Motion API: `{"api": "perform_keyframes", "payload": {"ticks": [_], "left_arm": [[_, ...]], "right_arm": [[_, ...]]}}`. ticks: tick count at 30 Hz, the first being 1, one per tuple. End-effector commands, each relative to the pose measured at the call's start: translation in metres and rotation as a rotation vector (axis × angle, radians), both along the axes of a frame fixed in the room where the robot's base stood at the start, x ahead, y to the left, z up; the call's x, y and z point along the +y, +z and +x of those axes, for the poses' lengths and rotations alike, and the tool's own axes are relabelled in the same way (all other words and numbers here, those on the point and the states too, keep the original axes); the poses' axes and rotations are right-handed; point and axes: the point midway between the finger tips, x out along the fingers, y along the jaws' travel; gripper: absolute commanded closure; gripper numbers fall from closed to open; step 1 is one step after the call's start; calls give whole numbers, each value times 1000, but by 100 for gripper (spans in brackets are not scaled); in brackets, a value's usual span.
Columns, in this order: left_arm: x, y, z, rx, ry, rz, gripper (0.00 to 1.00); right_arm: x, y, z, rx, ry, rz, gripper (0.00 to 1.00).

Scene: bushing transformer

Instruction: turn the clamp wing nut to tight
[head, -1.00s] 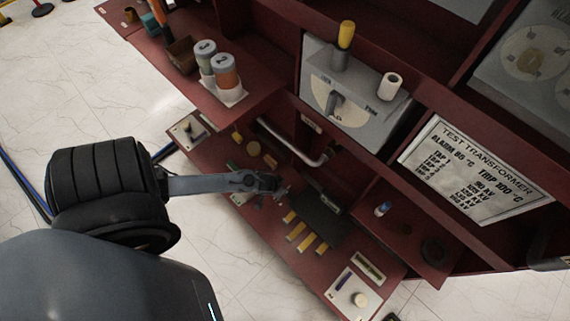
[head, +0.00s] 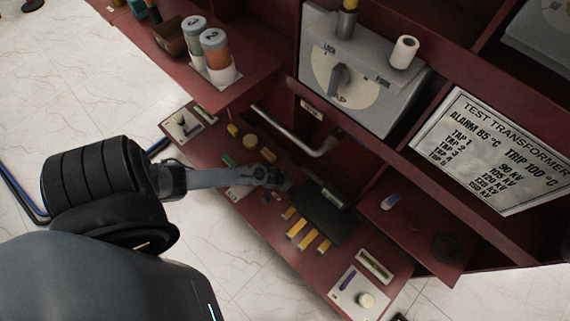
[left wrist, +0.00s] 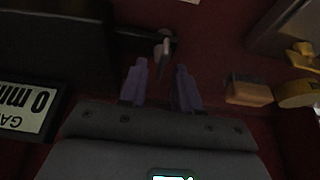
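My left gripper (head: 280,184) reaches in from the left over the red lower shelf, beside a dark box. In the left wrist view, its two purple-grey fingers (left wrist: 159,88) are apart with nothing between their tips. Just beyond the tips is a small pale upright piece (left wrist: 163,50) on a dark fitting, which may be the clamp wing nut. The picture is dark, so I cannot tell its shape or how far it is turned. In the head view I cannot make out the wing nut. My right gripper is not in view.
The dark box (head: 320,212) has yellow strips (head: 309,238) in front. A grey pipe (head: 290,137) runs above the shelf. A dial box (head: 352,80) and canisters (head: 213,52) stand higher. In the wrist view, a label (left wrist: 30,110) is left, a tan block (left wrist: 247,93) right.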

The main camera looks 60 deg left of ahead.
Motion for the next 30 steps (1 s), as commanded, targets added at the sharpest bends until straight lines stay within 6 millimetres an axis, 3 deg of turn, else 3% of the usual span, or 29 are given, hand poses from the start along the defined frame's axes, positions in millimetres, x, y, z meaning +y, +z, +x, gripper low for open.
{"api": "perform_keyframes", "payload": {"ticks": [5, 11, 22, 30], "left_arm": [[0, 0, 0, 0, 0, 0, 70], [0, 0, 0, 0, 0, 0, 100], [0, 1, -1, 1, -32, 1, 100], [1, 2, -1, 2, -180, 0, 100]], "right_arm": [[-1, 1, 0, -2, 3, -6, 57], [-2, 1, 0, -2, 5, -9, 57], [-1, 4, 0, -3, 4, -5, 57], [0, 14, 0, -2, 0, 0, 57]]}}
